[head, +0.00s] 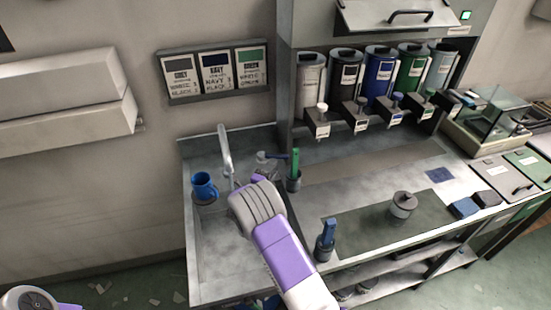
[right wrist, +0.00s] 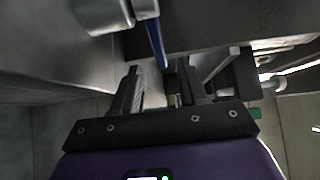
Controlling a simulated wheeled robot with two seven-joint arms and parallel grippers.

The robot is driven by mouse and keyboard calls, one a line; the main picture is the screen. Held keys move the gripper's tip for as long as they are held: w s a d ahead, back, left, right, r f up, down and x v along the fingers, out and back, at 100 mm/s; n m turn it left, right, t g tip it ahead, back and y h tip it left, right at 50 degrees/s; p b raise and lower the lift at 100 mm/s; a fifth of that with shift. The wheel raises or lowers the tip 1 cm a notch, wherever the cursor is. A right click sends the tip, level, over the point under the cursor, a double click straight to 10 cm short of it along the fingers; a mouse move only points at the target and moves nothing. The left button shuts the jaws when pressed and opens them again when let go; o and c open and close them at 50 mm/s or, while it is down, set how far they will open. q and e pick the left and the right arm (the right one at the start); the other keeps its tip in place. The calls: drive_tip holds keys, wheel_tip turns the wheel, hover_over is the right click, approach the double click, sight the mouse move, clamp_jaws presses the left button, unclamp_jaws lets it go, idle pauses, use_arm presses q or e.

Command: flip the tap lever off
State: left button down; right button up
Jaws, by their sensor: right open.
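The silver tap spout (head: 225,148) rises at the back of the grey sink counter. Just right of it sits a small grey tap body with a blue lever (head: 275,155) pointing right. In the right wrist view the blue lever (right wrist: 156,42) extends from a grey cylinder, its near end lined up with the gap between my fingertips. My right gripper (right wrist: 158,80) is open, with nothing held. In the head view the right gripper (head: 262,177) is just in front of the tap, its fingers partly hidden by the wrist. Contact with the lever cannot be told.
A blue mug (head: 204,186) stands left of the tap. A pot with a green-handled tool (head: 295,164) stands close on the right. A grey lidded canister (head: 403,204) and a blue-handled tool in a pot (head: 328,234) are further right. Several dispensers line the back.

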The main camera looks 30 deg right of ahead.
sight(280, 158)
drive_tip(key=shift+b+x, duration=0.35)
drive_tip(key=shift+x, duration=2.25)
clamp_jaws()
